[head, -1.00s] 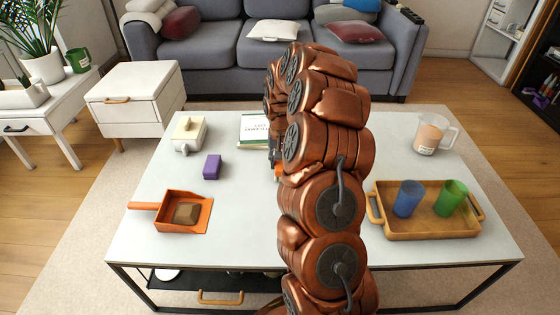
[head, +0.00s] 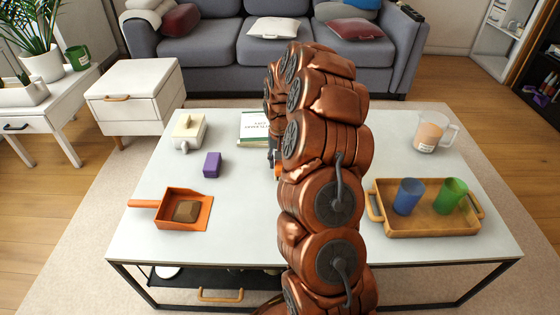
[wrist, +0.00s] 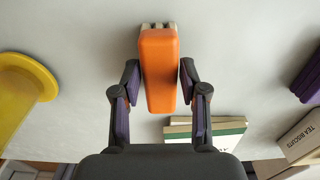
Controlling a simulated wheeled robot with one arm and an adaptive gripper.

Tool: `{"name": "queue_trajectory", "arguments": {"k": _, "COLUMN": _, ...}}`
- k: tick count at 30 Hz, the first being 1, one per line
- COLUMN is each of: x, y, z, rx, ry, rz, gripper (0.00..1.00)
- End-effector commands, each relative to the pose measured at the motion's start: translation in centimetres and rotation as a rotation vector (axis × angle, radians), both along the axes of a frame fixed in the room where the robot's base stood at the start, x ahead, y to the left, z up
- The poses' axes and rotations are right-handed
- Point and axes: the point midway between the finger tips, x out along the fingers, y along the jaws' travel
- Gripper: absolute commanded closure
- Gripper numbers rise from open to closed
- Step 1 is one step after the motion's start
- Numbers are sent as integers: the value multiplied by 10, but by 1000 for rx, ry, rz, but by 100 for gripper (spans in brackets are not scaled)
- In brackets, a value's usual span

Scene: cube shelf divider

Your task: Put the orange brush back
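The orange brush (wrist: 159,70) is between the two fingers of my gripper (wrist: 160,90) in the wrist view. The fingers press on its sides, and its pale bristles point to the top of that view, over the light table top. In the head view only a small orange bit (head: 278,172) of it shows beside my arm; my arm hides the rest and most of my gripper.
A wooden tray (head: 430,228) with blue and green cups and a clear mug (head: 429,136) stand right. A yellow object (wrist: 20,90) shows in the wrist view.

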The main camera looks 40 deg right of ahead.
Motion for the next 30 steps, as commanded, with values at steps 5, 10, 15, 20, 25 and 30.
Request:
{"name": "queue_trajectory", "arguments": {"k": 5, "x": 0, "y": 0, "z": 0, "rx": 0, "ry": 0, "rz": 0, "gripper": 55}}
{"name": "queue_trajectory", "arguments": {"k": 10, "x": 0, "y": 0, "z": 0, "rx": 0, "ry": 0, "rz": 0, "gripper": 55}}
{"name": "queue_trajectory", "arguments": {"k": 15, "x": 0, "y": 0, "z": 0, "rx": 0, "ry": 0, "rz": 0, "gripper": 43}}
{"name": "queue_trajectory", "arguments": {"k": 20, "x": 0, "y": 0, "z": 0, "rx": 0, "ry": 0, "rz": 0, "gripper": 26}}
{"name": "queue_trajectory", "arguments": {"k": 25, "x": 0, "y": 0, "z": 0, "rx": 0, "ry": 0, "rz": 0, "gripper": 26}}
{"name": "queue_trajectory", "arguments": {"k": 30, "x": 0, "y": 0, "z": 1, "rx": 0, "ry": 0, "rz": 0, "gripper": 26}}
